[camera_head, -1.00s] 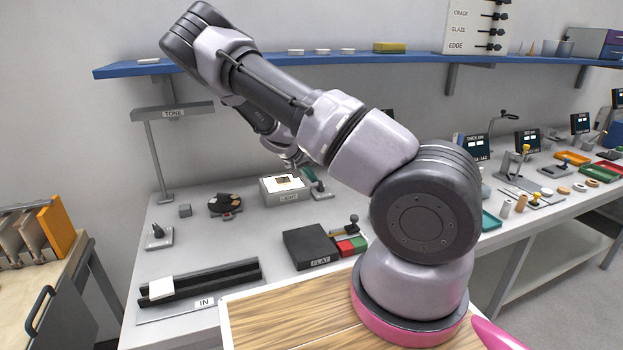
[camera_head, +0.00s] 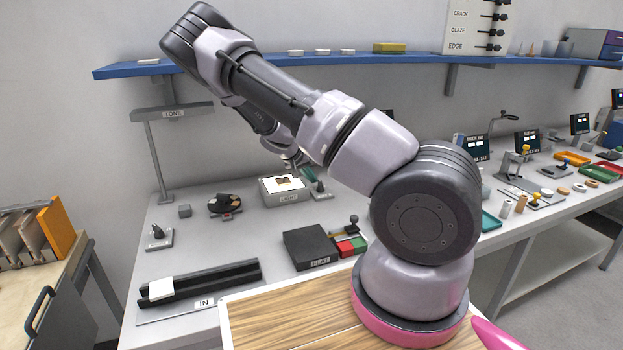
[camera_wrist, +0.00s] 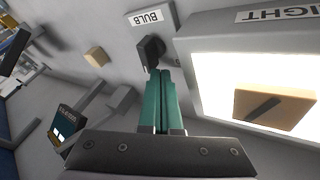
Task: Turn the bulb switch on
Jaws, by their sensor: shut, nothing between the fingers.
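The bulb switch is a black lever (camera_wrist: 152,50) on a grey base, beside a plate marked BULB (camera_wrist: 148,17) in the wrist view. In the head view its small grey base (camera_head: 321,194) sits just right of the light box. My gripper (camera_wrist: 156,73) is shut and empty, with its green fingers together. The fingertips are right at the lever; I cannot tell if they touch it. In the head view the green fingers (camera_head: 307,174) are partly behind my arm. The light box (camera_head: 287,198) has a bright panel with a tan square piece (camera_wrist: 272,107) on it.
The light box wall (camera_wrist: 190,75) stands close beside the fingers. A black box marked PLAY or FLAT (camera_head: 310,248) and a red and green block (camera_head: 350,246) lie nearer on the bench. The blue shelf (camera_head: 350,60) runs above.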

